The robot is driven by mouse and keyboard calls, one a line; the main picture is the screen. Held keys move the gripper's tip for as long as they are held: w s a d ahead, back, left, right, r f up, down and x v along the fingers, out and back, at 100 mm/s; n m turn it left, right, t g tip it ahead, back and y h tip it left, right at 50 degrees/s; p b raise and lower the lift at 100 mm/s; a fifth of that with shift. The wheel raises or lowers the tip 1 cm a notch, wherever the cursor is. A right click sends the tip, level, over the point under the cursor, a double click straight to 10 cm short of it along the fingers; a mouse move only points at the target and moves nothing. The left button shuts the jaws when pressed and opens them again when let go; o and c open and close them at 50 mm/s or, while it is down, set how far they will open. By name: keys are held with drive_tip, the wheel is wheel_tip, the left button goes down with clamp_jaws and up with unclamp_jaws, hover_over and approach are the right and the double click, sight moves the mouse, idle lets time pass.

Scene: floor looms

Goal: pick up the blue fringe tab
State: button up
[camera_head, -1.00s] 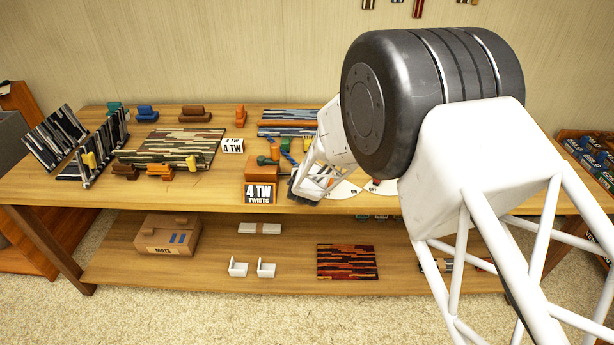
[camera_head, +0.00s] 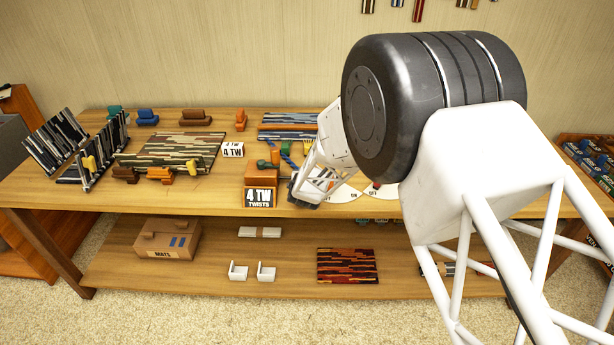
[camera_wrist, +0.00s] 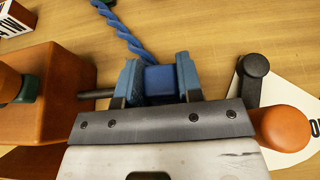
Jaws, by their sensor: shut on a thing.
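The blue fringe tab (camera_wrist: 160,82) is a small blue block between my gripper's two blue-grey fingers in the wrist view. My gripper (camera_wrist: 159,80) is shut on it, with a finger against each side. A twisted blue cord (camera_wrist: 134,40) runs from the tab toward the upper left, over the wooden tabletop. The tab itself is hidden there behind my gripper.
An orange-brown block (camera_wrist: 55,90) with a metal rod stands close left of my fingers. A dark lever (camera_wrist: 252,78) and an orange knob (camera_wrist: 282,128) are close on the right. A patterned mat (camera_head: 170,146) lies left on the table (camera_head: 60,190).

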drive_tip(key=shift+r, duration=0.6)
wheel_tip(320, 180, up, 2)
drive_tip(key=shift+r, duration=0.2)
drive_tip(key=s+d, duration=0.2)
drive_tip(key=s, duration=0.5)
drive_tip(key=s+d+r, duration=0.1)
drive_tip(key=s, duration=0.7)
drive_tip(key=shift+s+d, duration=0.3)
drive_tip(key=shift+d, duration=0.1)
drive_tip(key=shift+r, duration=0.1)
